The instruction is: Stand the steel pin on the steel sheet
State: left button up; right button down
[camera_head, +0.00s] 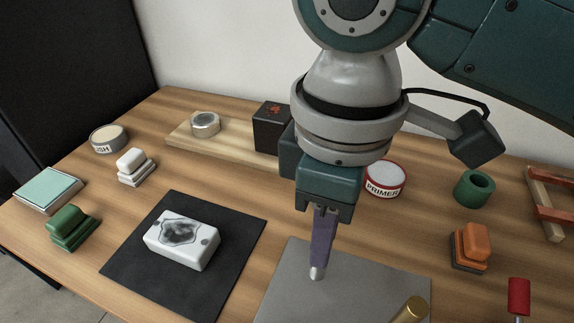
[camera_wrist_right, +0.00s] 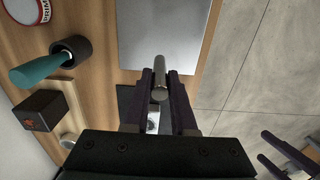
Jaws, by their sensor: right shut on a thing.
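The steel pin (camera_head: 316,273) is a small bright cylinder. Its lower end sticks out below the fingers of my right gripper (camera_head: 321,245), which is shut on it. The pin looks about upright over the far part of the grey steel sheet (camera_head: 345,285); I cannot tell whether it touches. In the right wrist view the pin (camera_wrist_right: 160,78) sits between the purple fingers (camera_wrist_right: 160,95), with the sheet (camera_wrist_right: 165,30) beyond. My left gripper (camera_wrist_right: 285,156) shows at that view's lower right corner, its fingers apart, with nothing visible between them.
A brass-coloured rod end (camera_head: 412,308) rises at the sheet's near right. A white block (camera_head: 182,240) lies on a black mat (camera_head: 125,265) to the left. A PRIMER tin (camera_head: 385,178), green ring (camera_head: 473,188) and orange-topped block (camera_head: 471,245) stand right. A dark box (camera_head: 270,127) stands behind.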

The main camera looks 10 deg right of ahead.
aim_at(316, 274)
notch_tip(316, 274, down, 6)
jog(key=shift+b, duration=0.65)
notch_tip(316, 274, down, 4)
jog(key=shift+f+b, duration=0.1)
jog(key=shift+b, duration=0.65)
jog(key=c, duration=0.7)
grip_release()
jog(key=shift+c, duration=0.2)
